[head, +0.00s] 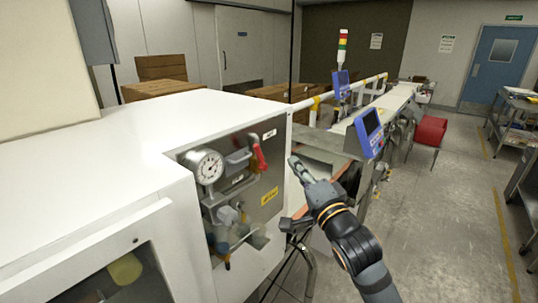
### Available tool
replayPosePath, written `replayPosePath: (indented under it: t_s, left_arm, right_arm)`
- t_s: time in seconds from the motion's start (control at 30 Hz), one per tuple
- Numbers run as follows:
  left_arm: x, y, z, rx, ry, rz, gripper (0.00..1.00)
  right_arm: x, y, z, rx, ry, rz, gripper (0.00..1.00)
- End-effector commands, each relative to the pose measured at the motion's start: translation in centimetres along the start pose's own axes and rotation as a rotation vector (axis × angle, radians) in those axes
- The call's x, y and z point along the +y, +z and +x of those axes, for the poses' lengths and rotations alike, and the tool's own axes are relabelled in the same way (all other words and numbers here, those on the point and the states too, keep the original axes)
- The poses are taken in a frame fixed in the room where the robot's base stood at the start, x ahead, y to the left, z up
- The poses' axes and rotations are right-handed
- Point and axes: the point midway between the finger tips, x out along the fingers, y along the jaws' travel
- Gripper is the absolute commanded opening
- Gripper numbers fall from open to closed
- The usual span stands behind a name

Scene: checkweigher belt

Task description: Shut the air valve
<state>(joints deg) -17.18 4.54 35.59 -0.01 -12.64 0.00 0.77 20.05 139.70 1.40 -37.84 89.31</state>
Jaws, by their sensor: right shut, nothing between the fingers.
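A red valve handle (258,154) is on the grey air panel (268,192) in the front of the white cabinet. It stands near upright, tilted, its upper end to the left. A round pressure gauge (208,166) sits to its left, with a filter bowl (226,232) below. My right gripper (293,164) is shut and empty, just right of the panel and apart from the red handle, its fingers pointing up and left. My left gripper is not in view.
The white cabinet (110,130) fills the left. Behind my right gripper runs the conveyor belt (392,103) with a blue screen (369,131). A red bin (431,130) stands farther back. The floor (440,220) to the right is open, with a steel table (520,105) at the edge.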

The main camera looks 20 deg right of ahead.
Motion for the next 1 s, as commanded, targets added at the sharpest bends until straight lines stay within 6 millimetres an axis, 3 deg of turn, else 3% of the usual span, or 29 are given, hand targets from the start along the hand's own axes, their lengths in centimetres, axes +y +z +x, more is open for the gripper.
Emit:
replayPosePath:
  t_s: [0.17, 0.5, 0.7, 1.0]
  left_arm:
    - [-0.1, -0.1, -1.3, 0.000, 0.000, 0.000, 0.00]
    - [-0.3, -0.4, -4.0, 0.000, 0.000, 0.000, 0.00]
    - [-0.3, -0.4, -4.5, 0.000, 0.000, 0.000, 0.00]
    - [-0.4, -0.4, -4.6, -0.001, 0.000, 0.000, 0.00]
  right_arm:
    - [-0.5, -0.1, 2.8, 0.001, -0.001, 0.010, 0.00]
    - [-0.5, -0.1, 10.2, -0.003, -0.001, 0.003, 0.00]
    - [-0.1, 2.9, 8.8, -0.003, 0.000, 0.006, 0.00]
    - [0.0, 3.9, 8.3, -0.002, 0.000, -0.001, 0.00]
